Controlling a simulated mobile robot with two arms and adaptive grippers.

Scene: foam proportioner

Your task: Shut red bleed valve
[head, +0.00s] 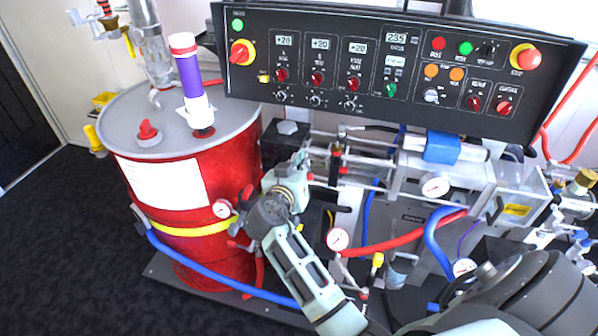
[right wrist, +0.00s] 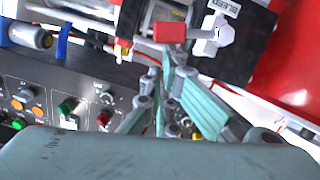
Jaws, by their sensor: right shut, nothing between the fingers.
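The red bleed valve handle (right wrist: 170,32) shows at the top of the right wrist view, as a short red bar beside a white fitting (right wrist: 214,36) and a black block with a "BLEED" label (right wrist: 228,7). My right gripper (right wrist: 174,58) is shut and empty, its fingertips close to the handle; I cannot tell whether they touch it. In the head view my right gripper (head: 303,160) reaches in front of the machine beside the white hexagonal fitting (head: 287,127). The red handle is not clearly made out there. My left gripper is not in view.
A red drum (head: 200,250) stands left of my right arm. The black control panel (head: 400,65) hangs above the work area. Gauges (head: 337,239), red hose (head: 400,237) and blue hose (head: 215,280) crowd around the arm. Dark floor at lower left is clear.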

